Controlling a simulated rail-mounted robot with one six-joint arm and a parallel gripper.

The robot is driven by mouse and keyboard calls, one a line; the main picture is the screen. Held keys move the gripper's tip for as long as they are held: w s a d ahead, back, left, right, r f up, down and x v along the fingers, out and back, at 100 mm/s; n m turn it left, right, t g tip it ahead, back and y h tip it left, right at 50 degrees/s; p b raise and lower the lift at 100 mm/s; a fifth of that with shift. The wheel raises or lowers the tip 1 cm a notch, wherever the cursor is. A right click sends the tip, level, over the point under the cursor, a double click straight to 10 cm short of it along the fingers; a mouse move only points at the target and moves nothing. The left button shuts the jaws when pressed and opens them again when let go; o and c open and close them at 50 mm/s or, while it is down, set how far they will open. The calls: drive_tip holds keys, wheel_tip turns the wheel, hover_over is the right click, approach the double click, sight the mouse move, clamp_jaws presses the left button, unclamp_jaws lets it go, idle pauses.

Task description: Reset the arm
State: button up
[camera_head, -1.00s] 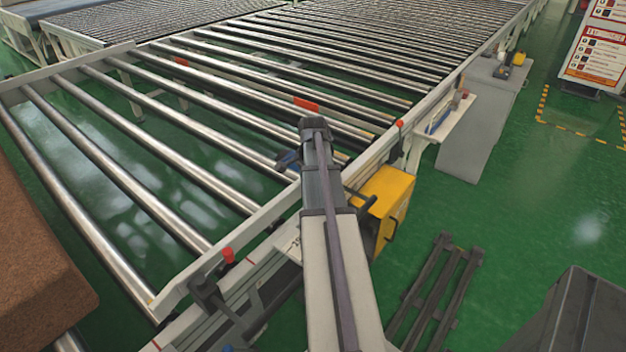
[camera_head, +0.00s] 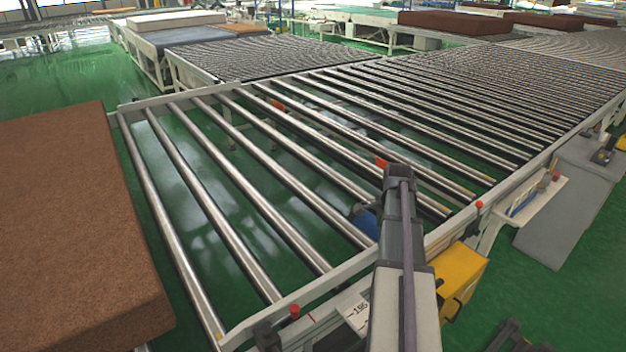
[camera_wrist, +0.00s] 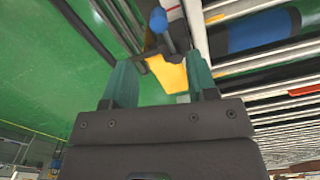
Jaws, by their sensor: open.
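My arm (camera_head: 402,250) stretches forward over the near edge of the roller conveyor (camera_head: 245,320) in the head view, and the gripper itself is hidden there. In the wrist view my gripper (camera_wrist: 161,78) shows two teal fingers set apart, with nothing held between them. Beyond the fingers are a yellow box (camera_wrist: 170,72) and a blue-tipped part (camera_wrist: 158,20).
A brown mattress (camera_head: 70,210) lies at the left end of the conveyor. The yellow box also shows in the head view (camera_head: 462,278) beside my arm. A grey cabinet (camera_head: 570,215) stands at right. The near rollers are bare.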

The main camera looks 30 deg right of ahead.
drive_tip(key=s+a+n, duration=0.2)
drive_tip(key=a+n, duration=1.7)
drive_tip(key=a, duration=2.1)
drive_tip(key=shift+a+n, duration=0.3)
drive_tip(key=shift+a, duration=0.05)
